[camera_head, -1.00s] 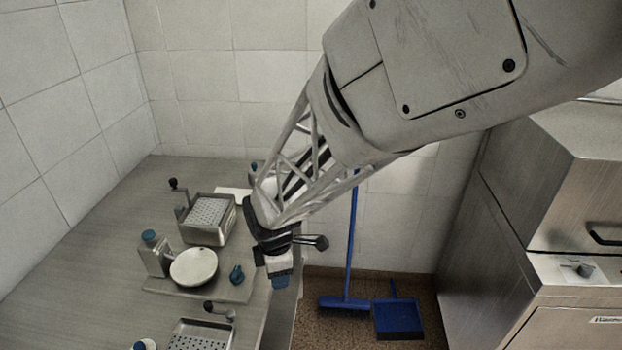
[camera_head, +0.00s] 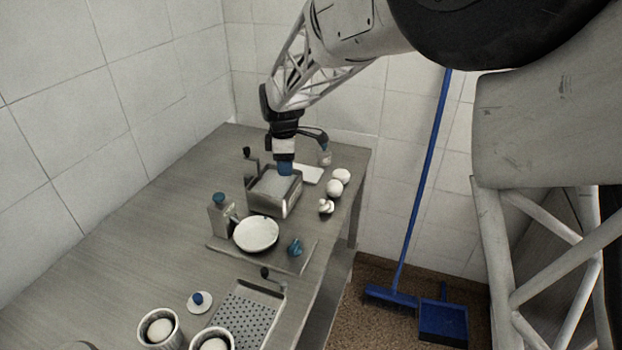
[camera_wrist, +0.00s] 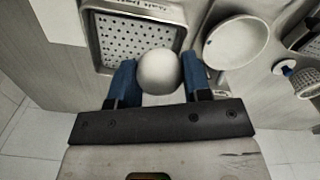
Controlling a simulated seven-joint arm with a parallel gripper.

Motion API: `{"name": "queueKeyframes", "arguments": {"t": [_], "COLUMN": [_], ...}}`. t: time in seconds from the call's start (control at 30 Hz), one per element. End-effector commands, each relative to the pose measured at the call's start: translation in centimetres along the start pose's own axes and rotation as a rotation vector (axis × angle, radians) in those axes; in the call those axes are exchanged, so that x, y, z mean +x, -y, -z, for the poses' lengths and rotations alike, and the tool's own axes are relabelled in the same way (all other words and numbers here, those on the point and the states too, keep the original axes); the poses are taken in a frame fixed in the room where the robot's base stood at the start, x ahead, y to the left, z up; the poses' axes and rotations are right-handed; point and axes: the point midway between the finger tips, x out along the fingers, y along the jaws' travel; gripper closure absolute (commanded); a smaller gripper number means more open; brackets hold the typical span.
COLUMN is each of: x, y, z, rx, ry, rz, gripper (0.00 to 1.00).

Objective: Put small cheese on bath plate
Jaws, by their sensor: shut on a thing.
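My gripper (camera_head: 285,168) is over the far metal bath (camera_head: 290,203), by its back edge in the head view. In the wrist view, the blue fingers of my gripper (camera_wrist: 158,82) are shut on a smooth white ball, seemingly the small cheese (camera_wrist: 158,70). The ball is hidden in the head view. The perforated bath plate (camera_wrist: 135,35) shows beyond the fingers in the wrist view, inside its metal rim; in the head view it shows as a pale surface (camera_head: 272,187). The ball appears apart from the plate, but its height is unclear.
A round white dish (camera_head: 256,234) and a blue-capped bottle (camera_head: 221,215) stand nearer than the bath. Two white balls (camera_head: 341,176) lie to its right. A second perforated tray (camera_head: 243,312) and two cups (camera_head: 160,328) are at the front. The bench's left side is clear.

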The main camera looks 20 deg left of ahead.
Motion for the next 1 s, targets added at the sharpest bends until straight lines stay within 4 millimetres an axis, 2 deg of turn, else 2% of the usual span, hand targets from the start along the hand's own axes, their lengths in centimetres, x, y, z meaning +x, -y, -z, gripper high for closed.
{"name": "queueKeyframes", "arguments": {"t": [0.1,0.33,1.0], "x": [-1.0,-2.1,-1.8], "y": [-2.3,-4.5,-4.8], "z": [1.6,3.1,3.3], "rx": [-0.001,0.001,0.000], "ry": [0.000,0.000,0.000], "rz": [-0.001,-0.001,0.000], "gripper": [0.78,0.78,0.78]}}
